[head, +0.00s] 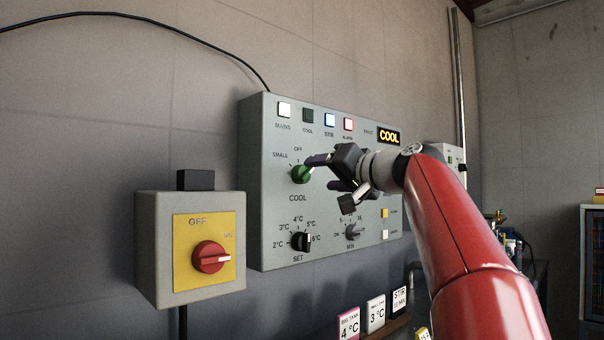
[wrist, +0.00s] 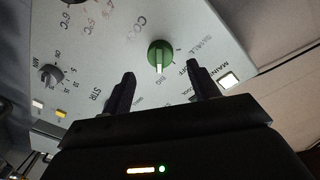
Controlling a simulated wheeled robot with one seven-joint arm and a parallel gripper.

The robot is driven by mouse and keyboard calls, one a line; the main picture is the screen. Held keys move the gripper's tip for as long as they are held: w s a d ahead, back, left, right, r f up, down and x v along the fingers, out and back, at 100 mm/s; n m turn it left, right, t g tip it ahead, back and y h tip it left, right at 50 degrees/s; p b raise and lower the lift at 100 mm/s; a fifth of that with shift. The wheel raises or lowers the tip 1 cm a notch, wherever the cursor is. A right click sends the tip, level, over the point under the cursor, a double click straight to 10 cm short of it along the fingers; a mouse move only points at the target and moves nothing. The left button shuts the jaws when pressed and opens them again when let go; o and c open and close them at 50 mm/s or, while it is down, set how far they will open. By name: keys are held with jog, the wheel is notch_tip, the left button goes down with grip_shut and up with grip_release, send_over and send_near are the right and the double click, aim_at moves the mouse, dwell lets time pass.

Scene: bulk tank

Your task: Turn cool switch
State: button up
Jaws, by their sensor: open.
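The green cool switch (head: 301,174) is a round knob on the grey control panel (head: 262,220), above the word COOL, with SMALL and OFF marked around it. My gripper (head: 326,172) is open, just right of the knob in the head view. In the wrist view my gripper's fingers (wrist: 163,80) stand apart, with the knob beyond and between their tips. I see no clear contact.
A red rotary switch (head: 211,257) sits on a box at left. Labelled cards (head: 375,313) stand below.

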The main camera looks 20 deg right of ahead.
aim_at(307, 175)
jog(key=p+x, duration=0.2)
jog(key=x, duration=0.4)
jog(key=shift+c, duration=0.4)
jog(key=c, duration=0.9)
